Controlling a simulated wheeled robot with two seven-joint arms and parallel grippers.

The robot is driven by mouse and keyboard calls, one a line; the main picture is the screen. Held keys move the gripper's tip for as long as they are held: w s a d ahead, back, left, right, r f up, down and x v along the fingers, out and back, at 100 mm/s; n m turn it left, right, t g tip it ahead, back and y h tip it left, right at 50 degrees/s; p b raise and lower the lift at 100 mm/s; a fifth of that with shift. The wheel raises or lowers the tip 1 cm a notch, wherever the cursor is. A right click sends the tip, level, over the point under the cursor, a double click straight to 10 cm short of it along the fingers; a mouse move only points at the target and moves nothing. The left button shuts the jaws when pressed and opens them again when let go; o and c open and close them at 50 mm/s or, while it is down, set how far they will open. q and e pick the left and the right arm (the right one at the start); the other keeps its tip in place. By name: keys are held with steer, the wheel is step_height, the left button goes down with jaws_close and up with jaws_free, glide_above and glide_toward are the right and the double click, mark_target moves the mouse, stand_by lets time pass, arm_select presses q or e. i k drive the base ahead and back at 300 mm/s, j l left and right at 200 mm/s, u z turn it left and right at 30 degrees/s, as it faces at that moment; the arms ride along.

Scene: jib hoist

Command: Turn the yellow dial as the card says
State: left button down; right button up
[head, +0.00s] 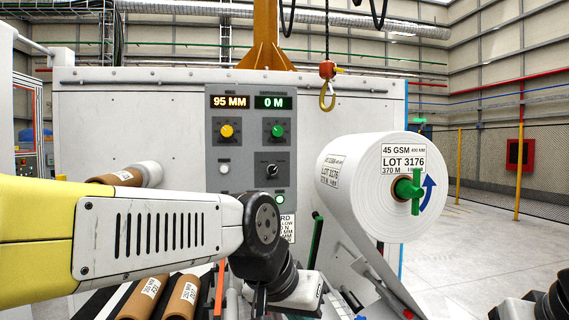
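The yellow dial (227,130) sits at the upper left of the grey control panel (248,172), under an amber readout (230,101) showing 95 MM. No gripper touches the dial. The card (288,227) is a small white sheet below the panel. My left arm hides much of it; only ends of words such as "RD", "LOW" and "MM" show, so its full instruction cannot be read. My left arm crosses the lower left and bends down at the centre; its fingers do not show. Only a piece of my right arm shows at the bottom right corner, without its gripper.
A green dial (277,130) sits beside the yellow one, under a green readout (273,102) showing 0 M. A black selector (272,170) and buttons are below. A large white roll (372,185) with a green handle (412,190) stands right. A hoist hook (327,92) hangs above.

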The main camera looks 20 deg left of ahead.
mark_target(226, 130)
steer(key=u, duration=1.25)
